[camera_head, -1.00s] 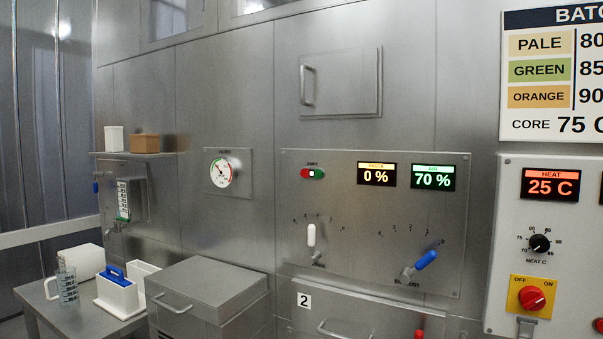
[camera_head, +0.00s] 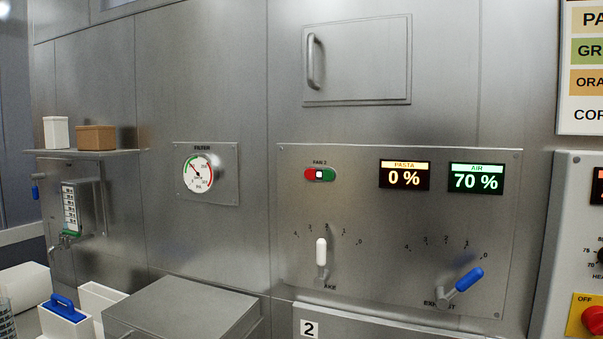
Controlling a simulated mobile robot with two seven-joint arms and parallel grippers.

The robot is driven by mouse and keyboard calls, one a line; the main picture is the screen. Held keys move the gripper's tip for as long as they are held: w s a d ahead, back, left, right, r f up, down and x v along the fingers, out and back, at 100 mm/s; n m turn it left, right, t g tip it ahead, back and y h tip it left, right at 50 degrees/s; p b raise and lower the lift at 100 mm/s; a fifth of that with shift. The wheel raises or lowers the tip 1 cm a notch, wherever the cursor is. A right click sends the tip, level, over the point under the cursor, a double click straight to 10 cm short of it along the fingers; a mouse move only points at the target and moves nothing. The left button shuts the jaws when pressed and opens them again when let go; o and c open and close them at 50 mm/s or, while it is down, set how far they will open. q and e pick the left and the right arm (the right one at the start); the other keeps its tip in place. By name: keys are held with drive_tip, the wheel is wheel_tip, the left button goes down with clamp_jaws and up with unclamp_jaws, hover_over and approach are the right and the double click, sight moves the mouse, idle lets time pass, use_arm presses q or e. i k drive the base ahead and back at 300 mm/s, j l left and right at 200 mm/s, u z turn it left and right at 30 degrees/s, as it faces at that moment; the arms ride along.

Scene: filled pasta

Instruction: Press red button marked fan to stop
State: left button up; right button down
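The red button (camera_head: 310,174) is the left half of a small red and green switch with a white square in its middle. It sits near the top left of a steel control panel (camera_head: 340,212), under a small label that reads like "FAN 2". The green half (camera_head: 328,175) is on the right. Neither of my grippers shows in the head view, and nothing covers the switch.
The panel carries a PASTA 0 % display (camera_head: 404,175), an AIR 70 % display (camera_head: 476,178), a white lever (camera_head: 321,252) and a blue-handled lever (camera_head: 468,280). A filter gauge (camera_head: 198,173) is left. A steel box (camera_head: 185,305) stands below. The space before the switch looks clear.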

sight(310, 175)
drive_tip(key=i+j+z, duration=0.1)
drive_tip(key=i+j, duration=0.35)
drive_tip(key=i+j+z, duration=0.15)
drive_tip(key=i+j, duration=0.3)
drive_tip(key=j, duration=0.25)
